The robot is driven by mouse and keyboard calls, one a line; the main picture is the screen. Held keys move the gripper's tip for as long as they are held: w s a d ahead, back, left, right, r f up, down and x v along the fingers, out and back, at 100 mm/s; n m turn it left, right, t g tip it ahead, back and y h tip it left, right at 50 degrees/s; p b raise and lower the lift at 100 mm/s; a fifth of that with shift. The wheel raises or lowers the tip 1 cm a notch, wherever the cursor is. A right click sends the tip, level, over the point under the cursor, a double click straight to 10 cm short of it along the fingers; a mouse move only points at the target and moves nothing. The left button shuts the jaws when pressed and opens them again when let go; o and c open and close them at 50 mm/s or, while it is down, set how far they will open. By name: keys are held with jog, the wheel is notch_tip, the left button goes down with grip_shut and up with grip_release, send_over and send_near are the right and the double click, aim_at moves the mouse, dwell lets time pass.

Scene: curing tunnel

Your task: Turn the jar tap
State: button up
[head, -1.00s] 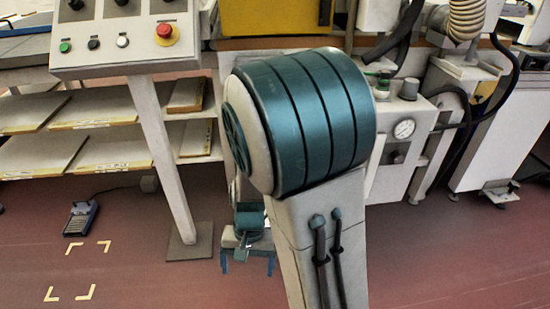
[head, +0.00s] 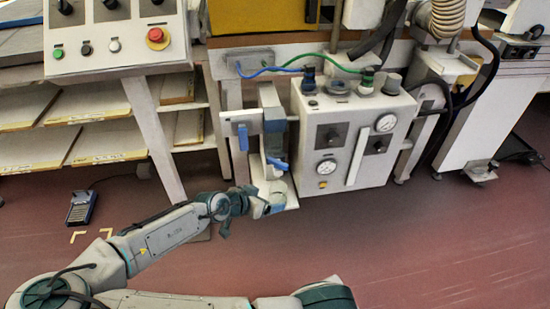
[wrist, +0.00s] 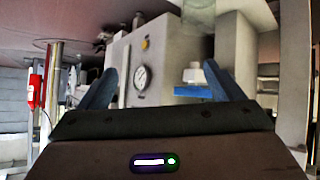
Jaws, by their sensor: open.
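Two blue levers show in the head view. One (head: 243,136) hangs from a pale bracket left of the gauge box, and another (head: 277,163) sticks out lower, beside the box. I cannot tell which is the jar tap. My gripper (head: 273,206) is low beside this equipment, below the lower lever. In the wrist view my gripper (wrist: 159,67) is open, with its blue fingers wide apart. A blue bar (wrist: 188,91) on a pale part shows beyond the gap, near the right finger. I cannot tell if they touch.
The white gauge box (head: 352,135) stands right of the levers, with hoses above it. A control panel (head: 115,38) on a slanted post is at the left, beside shelves (head: 70,130). A foot pedal (head: 81,207) lies on the floor. The floor (head: 430,240) at right is clear.

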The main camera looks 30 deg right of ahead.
aim_at(278, 163)
jog(key=w+a+r+t+h, duration=0.1)
jog(key=w+a+r+t, duration=0.2)
jog(key=r, duration=0.4)
jog(key=b+x, duration=0.1)
jog(key=x, duration=0.4)
jog(key=b+x, duration=0.2)
jog(key=x, duration=0.3)
jog(key=r+b+x, duration=0.1)
jog(key=x, duration=0.3)
jog(key=shift+w+d+f+b, duration=0.1)
jog(key=shift+w+d+b, duration=0.3)
jog(key=shift+w+d, duration=0.1)
jog(key=c, duration=1)
